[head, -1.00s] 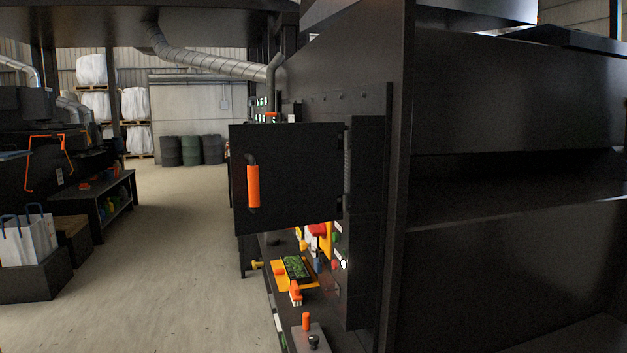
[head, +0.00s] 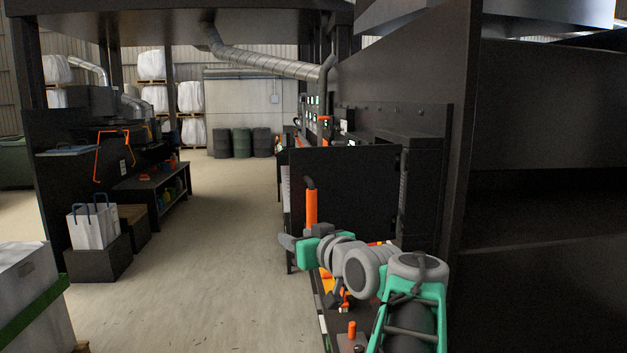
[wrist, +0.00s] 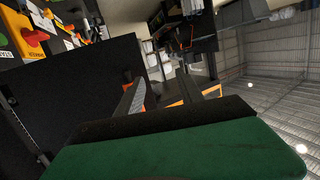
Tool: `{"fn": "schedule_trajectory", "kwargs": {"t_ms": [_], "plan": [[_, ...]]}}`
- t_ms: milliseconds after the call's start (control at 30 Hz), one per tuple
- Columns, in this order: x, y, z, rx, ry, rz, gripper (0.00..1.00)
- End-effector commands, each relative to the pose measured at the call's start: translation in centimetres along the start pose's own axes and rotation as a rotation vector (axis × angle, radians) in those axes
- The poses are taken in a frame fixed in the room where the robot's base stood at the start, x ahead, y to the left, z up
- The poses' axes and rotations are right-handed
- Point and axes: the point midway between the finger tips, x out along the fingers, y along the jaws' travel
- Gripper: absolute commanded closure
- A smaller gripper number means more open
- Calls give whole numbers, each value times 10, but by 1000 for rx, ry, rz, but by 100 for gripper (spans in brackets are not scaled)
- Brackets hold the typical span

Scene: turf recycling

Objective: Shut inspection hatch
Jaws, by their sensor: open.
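The inspection hatch (head: 355,190) is a black square door that stands open, swung out from the dark machine wall, with its hinge side at the right. Its upright orange handle (head: 311,208) is near the left edge. My gripper (head: 284,241) is open, at the handle's lower end, and its fingers point left in the head view. In the wrist view the two fingers (wrist: 170,92) are apart with nothing held between them. The black door panel (wrist: 75,95) lies left of the fingers there, and an orange piece (wrist: 128,77) shows beside the left finger. Contact cannot be told.
A workbench with orange and yellow parts (head: 329,283) lies below the hatch, partly hidden by my arm. A dark machine frame (head: 480,120) stands close at the right. A white paper bag (head: 92,228) stands on a box at the left. The floor in the middle is clear.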

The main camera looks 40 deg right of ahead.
Motion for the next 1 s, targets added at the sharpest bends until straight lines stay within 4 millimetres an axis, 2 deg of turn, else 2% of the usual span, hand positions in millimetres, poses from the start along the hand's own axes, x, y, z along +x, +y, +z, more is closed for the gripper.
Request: {"fn": "schedule_trajectory", "kwargs": {"t_ms": [33, 100, 200, 267, 633, 767, 967, 1000], "plan": [[-15, 25, -28, -6, 63, 29, 56], [-29, 43, -51, -20, 132, 43, 56], [-37, 54, -65, -28, 176, 52, 56], [-34, 54, -69, -30, 183, 50, 56], [30, 56, -80, -29, 180, 47, 56], [37, 56, -80, -30, 180, 50, 56], [37, 57, -79, -31, 180, 51, 56], [37, 57, -79, -31, 180, 51, 59]]}}
